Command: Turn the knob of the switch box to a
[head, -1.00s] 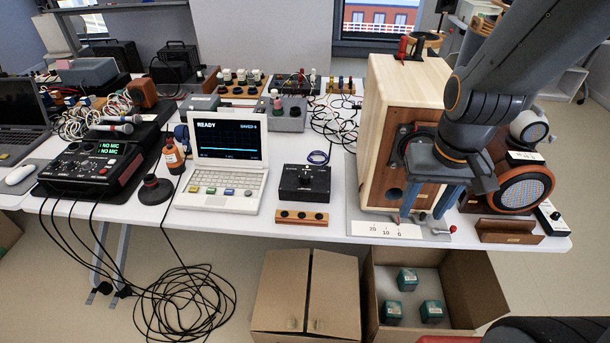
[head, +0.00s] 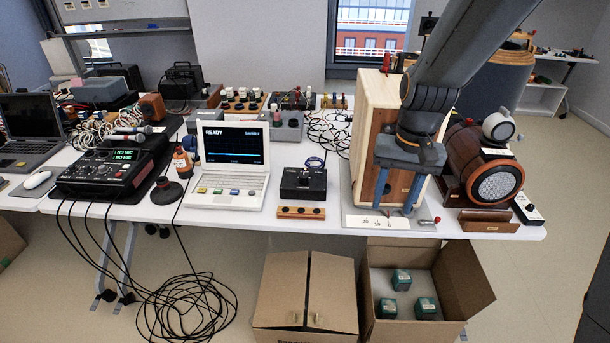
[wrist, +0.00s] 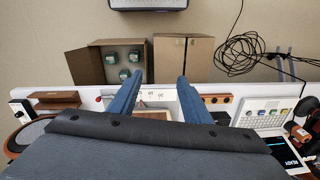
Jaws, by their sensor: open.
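The switch box (head: 302,184) is a black box on the white table in the head view, between the white laptop and the wooden speaker cabinet. A dark knob shows on its top; its setting and letters are too small to read. My gripper (head: 394,207) is in front of the wooden cabinet, to the right of the switch box and apart from it. Its two blue fingers point down, spread and empty. The wrist view shows the gripper (wrist: 160,80) open over the table's front edge, with nothing between the fingertips.
The wooden cabinet (head: 366,150) stands behind my gripper, with a white scale strip (head: 375,221) before it. A wooden strip with holes (head: 301,212) lies in front of the switch box. The laptop (head: 231,165) is left of it. Cardboard boxes (head: 305,290) stand on the floor.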

